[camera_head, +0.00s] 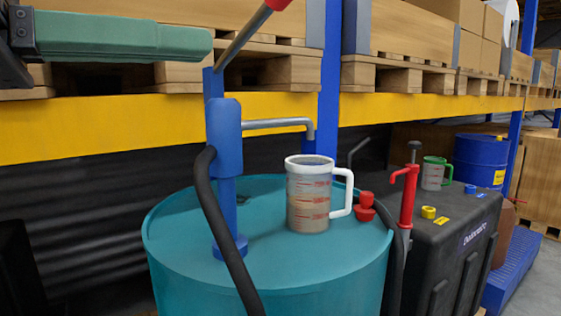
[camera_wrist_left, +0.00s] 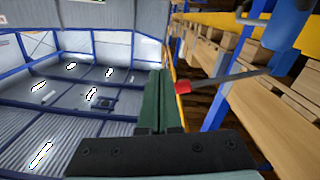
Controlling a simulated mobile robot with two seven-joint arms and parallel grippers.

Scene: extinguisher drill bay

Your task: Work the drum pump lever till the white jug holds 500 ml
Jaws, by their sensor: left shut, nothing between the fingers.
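The blue drum pump (camera_head: 226,130) stands upright on the teal drum (camera_head: 180,240). Its grey lever (camera_head: 244,36) slants up to the right to a red grip (camera_head: 278,4) at the top edge. The red grip (camera_wrist_left: 183,88) also shows in the left wrist view, just right of my fingers. The white jug (camera_head: 308,195) stands upright on the drum under the pump's bent grey spout (camera_head: 275,123). Its clear wall has red marks; I cannot read the liquid level surely. My left gripper (camera_head: 200,42) is shut and empty, left of the lever and apart from the grip. My right gripper is out of view.
A black hose (camera_head: 220,215) hangs from the pump. A red cap (camera_head: 365,205) sits right of the jug. A black tank (camera_head: 440,250) with a red hand pump (camera_head: 408,195) and a green-handled jug (camera_head: 435,173) stands right. The yellow rack beam (camera_head: 100,128) and pallets run behind.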

